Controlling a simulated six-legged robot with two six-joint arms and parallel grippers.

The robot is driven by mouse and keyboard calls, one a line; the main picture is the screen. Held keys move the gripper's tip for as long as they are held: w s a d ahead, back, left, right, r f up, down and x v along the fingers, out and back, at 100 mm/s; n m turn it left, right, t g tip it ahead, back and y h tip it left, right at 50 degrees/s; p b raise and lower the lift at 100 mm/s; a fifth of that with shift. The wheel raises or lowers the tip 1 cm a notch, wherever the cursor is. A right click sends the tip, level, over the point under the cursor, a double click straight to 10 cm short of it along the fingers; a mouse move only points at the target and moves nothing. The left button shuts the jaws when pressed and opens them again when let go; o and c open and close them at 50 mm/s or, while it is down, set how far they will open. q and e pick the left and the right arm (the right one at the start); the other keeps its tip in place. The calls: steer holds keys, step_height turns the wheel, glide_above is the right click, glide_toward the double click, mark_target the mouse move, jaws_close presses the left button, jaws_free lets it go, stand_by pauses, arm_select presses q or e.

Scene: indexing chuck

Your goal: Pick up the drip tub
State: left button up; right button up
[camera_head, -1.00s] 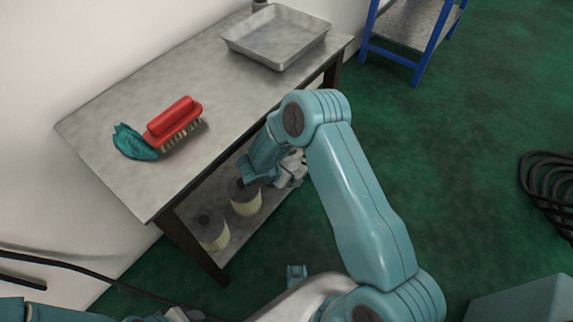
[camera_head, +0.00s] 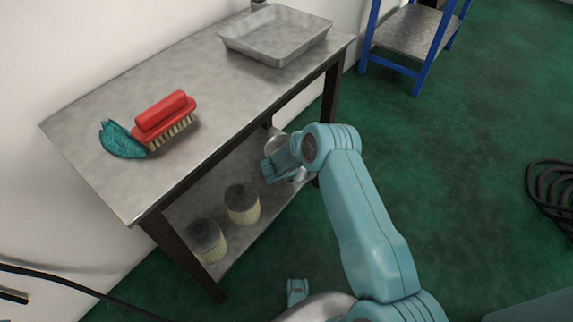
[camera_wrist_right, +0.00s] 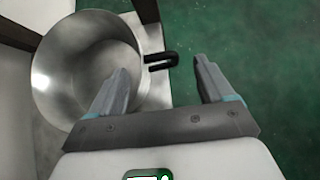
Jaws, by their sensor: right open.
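A round, shiny metal tub (camera_wrist_right: 65,75) with a short black handle (camera_wrist_right: 160,61) fills the left of the right wrist view; I take it as the drip tub. In the head view, a grey rounded part of it (camera_head: 276,145) shows on the bench's lower shelf, mostly hidden behind my right wrist. My right gripper (camera_wrist_right: 161,70) is open and empty. In the wrist view the handle shows in the gap between the fingertips, with no visible contact. My left gripper is out of view.
Two pleated filters (camera_head: 242,205) (camera_head: 208,241) stand on the lower shelf (camera_head: 222,262). The dark bench leg (camera_head: 331,95) stands close to my right wrist.

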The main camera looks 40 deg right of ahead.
steer(key=b+x, duration=0.1)
steer(key=x, duration=0.2)
steer(key=shift+d+f, duration=0.2)
steer(key=shift+f, duration=0.1)
steer(key=shift+r, duration=0.1)
steer(key=c, duration=1.4)
